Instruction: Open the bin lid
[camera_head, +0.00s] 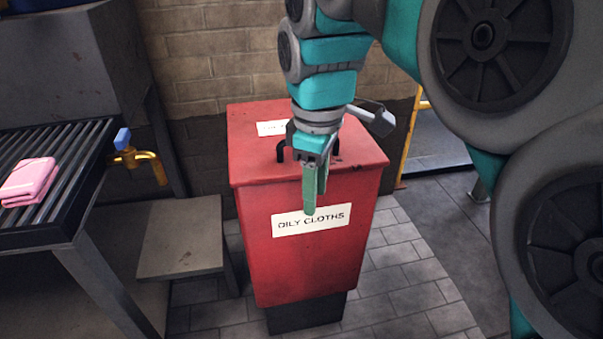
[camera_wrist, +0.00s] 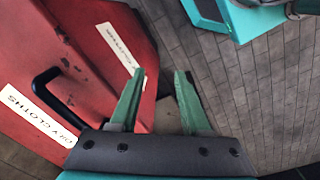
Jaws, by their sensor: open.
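The red bin (camera_head: 310,255) stands on the paved floor, with an "OILY CLOTHS" label on its front. Its red lid (camera_head: 250,165) is shut and has a white label on top. The lid's black handle (camera_head: 281,151) is partly hidden behind my wrist in the head view. My gripper (camera_head: 310,210) points down in front of the bin, its fingers overlapping the front label in that view. In the wrist view, my gripper (camera_wrist: 158,74) is open and empty, and the handle (camera_wrist: 48,90) is to its left, outside the fingers.
A slatted grey table (camera_head: 50,180) with a pink cloth (camera_head: 28,180) is at the left, beside a brass tap with a blue handle (camera_head: 122,139). A low grey stand (camera_head: 180,235) is left of the bin. A brick wall is behind. Paved floor is open to the right.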

